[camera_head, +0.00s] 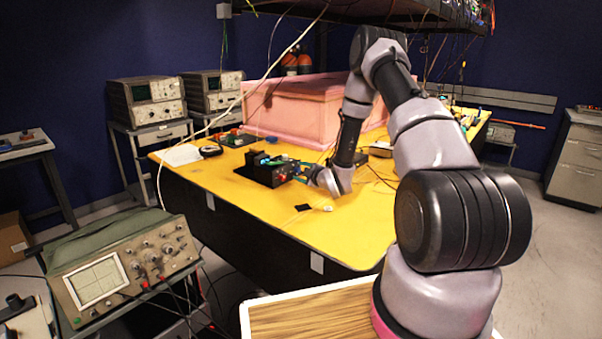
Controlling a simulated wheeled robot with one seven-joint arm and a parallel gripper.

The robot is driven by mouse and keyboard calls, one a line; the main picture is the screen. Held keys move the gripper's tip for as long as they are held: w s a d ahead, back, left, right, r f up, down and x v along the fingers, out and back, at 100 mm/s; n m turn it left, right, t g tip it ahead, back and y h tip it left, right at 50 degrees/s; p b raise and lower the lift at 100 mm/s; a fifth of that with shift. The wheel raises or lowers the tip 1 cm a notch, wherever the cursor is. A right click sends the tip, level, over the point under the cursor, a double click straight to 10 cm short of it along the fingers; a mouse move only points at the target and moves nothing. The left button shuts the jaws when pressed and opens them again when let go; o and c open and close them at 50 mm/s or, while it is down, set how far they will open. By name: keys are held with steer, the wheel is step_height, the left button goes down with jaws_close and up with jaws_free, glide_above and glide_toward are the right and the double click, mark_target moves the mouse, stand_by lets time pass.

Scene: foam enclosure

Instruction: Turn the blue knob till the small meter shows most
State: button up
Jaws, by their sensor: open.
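A small black box (268,174) sits on the yellow table, with blue and red details too small to read. A blue part (261,159) shows at its top left; I cannot tell whether it is the blue knob. My gripper (301,173) is low over the table at the box's right side, open, with its fingers toward the box. I cannot tell whether it touches anything. A small dark device (210,151) lies left of the box; it may be the small meter, but no reading can be made out.
A pink foam enclosure (300,112) stands behind the box on the yellow table (330,232). White papers (180,155) lie at the left edge. A flat black piece (295,212) lies in front. An oscilloscope (120,275) stands at lower left. Thin cables hang overhead.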

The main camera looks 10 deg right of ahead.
jaws_close()
stand_by(0.3)
steer(key=m, duration=0.1)
steer(key=m+g, duration=0.1)
steer(key=shift+w+d+r+m+g+y, duration=0.1)
steer(key=shift+d+r+m+g+y, duration=0.1)
steer(key=shift+m+g+y, duration=0.15)
steer(key=shift+w+d+m+g+y, duration=0.1)
steer(key=shift+m+g+y, duration=0.35)
steer(key=shift+m, duration=0.5)
steer(key=shift+d+m+g+y, duration=0.1)
steer(key=shift+m+g+y, duration=0.3)
steer(key=shift+m, duration=0.5)
steer(key=shift+a, duration=0.1)
jaws_free()
